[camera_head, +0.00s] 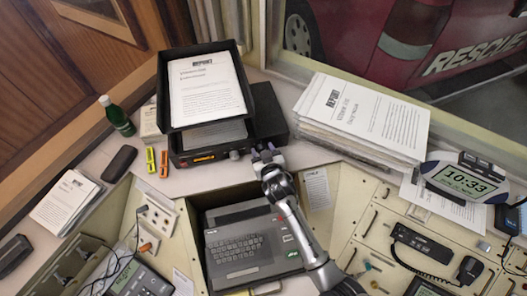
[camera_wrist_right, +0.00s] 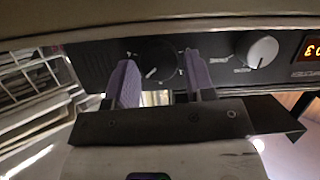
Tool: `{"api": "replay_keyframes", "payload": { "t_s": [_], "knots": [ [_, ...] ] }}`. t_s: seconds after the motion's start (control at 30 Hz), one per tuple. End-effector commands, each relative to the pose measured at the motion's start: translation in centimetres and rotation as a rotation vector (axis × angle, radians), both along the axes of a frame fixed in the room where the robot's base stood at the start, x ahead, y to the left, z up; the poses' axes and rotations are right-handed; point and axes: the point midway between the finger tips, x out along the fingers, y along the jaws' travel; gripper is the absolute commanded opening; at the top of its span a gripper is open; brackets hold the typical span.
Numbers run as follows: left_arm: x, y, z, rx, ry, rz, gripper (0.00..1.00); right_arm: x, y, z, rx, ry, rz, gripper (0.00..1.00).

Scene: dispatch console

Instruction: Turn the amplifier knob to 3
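The amplifier (camera_head: 205,157) is a low black box with a lit orange display, under the paper tray at the back. In the right wrist view its front panel (camera_wrist_right: 205,62) shows a large dark knob (camera_wrist_right: 157,62) with a light pointer line, and a smaller silver knob (camera_wrist_right: 257,50) beside the orange display. My right gripper (camera_head: 266,152) is at the right end of the amplifier's front. In the wrist view its purple fingers (camera_wrist_right: 162,82) are spread, one on each side of the dark knob; contact is unclear. My left gripper is not in view.
A black paper tray (camera_head: 250,88) stands over the amplifier. A tall paper stack (camera_head: 360,125) stands to the right. A laptop-like keyboard unit (camera_head: 245,245) lies below my right arm. A green bottle (camera_head: 117,116) and two highlighters (camera_head: 151,160) are at the left.

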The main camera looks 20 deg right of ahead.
Motion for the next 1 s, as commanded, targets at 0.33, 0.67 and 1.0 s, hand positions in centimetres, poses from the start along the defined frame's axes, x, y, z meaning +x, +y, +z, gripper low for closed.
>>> {"api": "replay_keyframes", "payload": {
  "t_s": [0.33, 0.67, 1.0],
  "knots": [
    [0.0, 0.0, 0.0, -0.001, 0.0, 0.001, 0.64, -1.1, 0.1, 0.1, -0.001, 0.004, -0.001, 0.49],
    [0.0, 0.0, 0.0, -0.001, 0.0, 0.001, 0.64, -7.0, 0.8, 1.9, 0.001, 0.004, -0.001, 0.49],
    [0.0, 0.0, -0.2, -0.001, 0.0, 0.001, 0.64, -11.8, 1.4, 3.5, 0.0, 0.002, 0.0, 0.49]
  ]
}}
